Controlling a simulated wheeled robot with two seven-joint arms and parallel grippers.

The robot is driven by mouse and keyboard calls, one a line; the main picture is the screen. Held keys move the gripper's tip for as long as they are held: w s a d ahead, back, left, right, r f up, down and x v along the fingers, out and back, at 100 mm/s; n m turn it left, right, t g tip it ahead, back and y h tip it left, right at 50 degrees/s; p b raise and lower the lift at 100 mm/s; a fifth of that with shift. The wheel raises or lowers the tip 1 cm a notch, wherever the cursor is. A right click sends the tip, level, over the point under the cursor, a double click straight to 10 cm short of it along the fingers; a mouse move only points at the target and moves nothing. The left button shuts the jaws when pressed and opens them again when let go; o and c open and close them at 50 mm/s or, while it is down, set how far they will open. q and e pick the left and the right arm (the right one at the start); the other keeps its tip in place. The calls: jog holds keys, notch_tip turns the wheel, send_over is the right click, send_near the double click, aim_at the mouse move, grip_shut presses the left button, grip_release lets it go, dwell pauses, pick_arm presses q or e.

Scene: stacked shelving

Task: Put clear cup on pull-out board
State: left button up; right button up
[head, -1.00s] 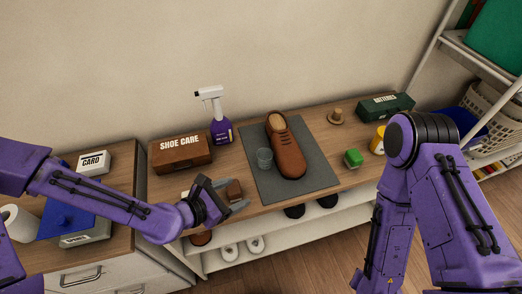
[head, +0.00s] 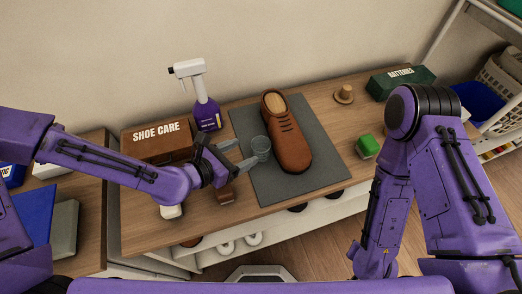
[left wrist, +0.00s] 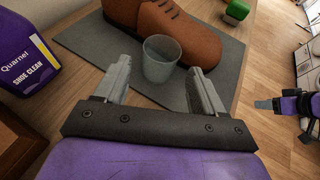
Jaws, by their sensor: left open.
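The clear cup (head: 261,148) stands upright on the grey mat, just left of the brown shoe (head: 287,135). In the left wrist view the cup (left wrist: 161,58) sits ahead of and between the fingers of my left gripper (left wrist: 160,88). My left gripper (head: 238,154) is open and empty, its fingertips close to the cup; I cannot tell whether they touch it. My right arm shows at the right in the head view, but its gripper is out of view. I cannot make out a pull-out board for certain.
The grey mat (head: 306,180) lies on the wooden top. A shoe care box (head: 155,142), a purple spray bottle (head: 206,112) and a brown brush (head: 225,195) are near my left gripper. A green block (head: 367,146) and batteries box (head: 400,82) are right. A shelf rack stands far right.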

aim_at(267, 141)
pick_arm(q)
jog(key=p+x, duration=0.1)
jog(key=x, duration=0.2)
jog(key=p+x, duration=0.1)
jog(key=x, duration=0.3)
jog(key=shift+w+d+r+p, duration=0.1)
jog(key=shift+w+d+p, duration=0.05)
jog(key=shift+d+p, duration=0.25)
jog(key=shift+w+d, duration=0.2)
jog(key=shift+a, duration=0.1)
jog(key=c, duration=0.8)
